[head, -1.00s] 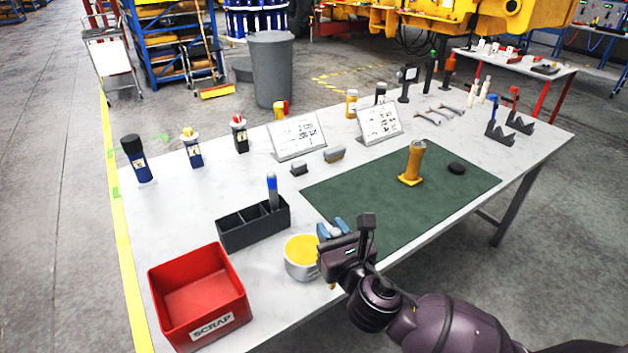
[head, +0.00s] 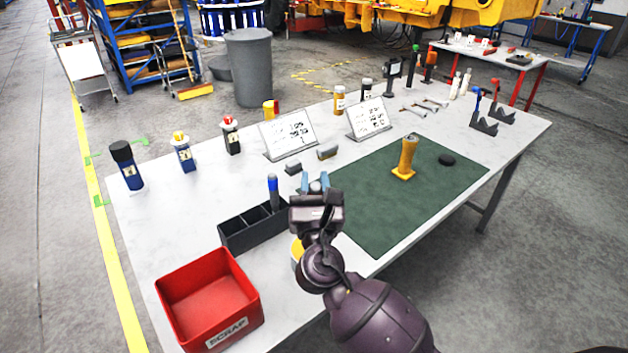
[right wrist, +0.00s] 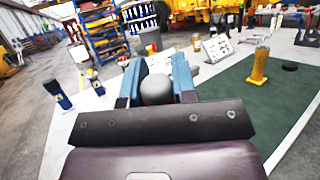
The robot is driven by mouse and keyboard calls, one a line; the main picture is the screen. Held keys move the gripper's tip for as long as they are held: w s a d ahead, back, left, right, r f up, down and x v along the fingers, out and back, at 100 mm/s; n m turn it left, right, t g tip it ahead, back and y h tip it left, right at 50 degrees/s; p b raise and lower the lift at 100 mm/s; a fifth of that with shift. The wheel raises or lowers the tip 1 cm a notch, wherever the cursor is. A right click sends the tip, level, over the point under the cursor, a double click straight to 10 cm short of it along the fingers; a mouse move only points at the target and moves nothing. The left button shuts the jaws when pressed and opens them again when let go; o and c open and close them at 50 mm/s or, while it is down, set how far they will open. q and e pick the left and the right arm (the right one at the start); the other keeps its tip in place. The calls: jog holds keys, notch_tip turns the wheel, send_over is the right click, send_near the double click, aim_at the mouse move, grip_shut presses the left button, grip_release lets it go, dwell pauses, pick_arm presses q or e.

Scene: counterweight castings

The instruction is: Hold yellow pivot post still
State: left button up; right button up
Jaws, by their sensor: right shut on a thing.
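The yellow pivot post (head: 406,158) stands upright on its square foot on the green mat (head: 375,215). It also shows at the right of the right wrist view (right wrist: 259,66). My right gripper (head: 315,183) is over the table, left of the mat and well apart from the post. Its blue fingers are shut on a grey, round-ended thing (right wrist: 157,90), seen between them in the right wrist view. The rest of that thing is hidden, so I cannot tell what it is. My left gripper is in neither view.
A black disc (head: 446,160) lies right of the post. A black divided holder (head: 236,239) with a blue-capped marker (head: 273,190) is left of my gripper. A red scrap bin (head: 175,318) stands at the front left. A yellow-filled tub (head: 296,250) is mostly hidden by my wrist.

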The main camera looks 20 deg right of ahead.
jog(key=shift+f+b, duration=2.55)
jog(key=shift+b, duration=0.05)
jog(key=shift+f+b, duration=0.45)
jog(key=shift+f, duration=0.2)
jog(key=shift+f+b, duration=0.2)
jog(key=shift+b, duration=0.1)
jog(key=shift+f, duration=0.2)
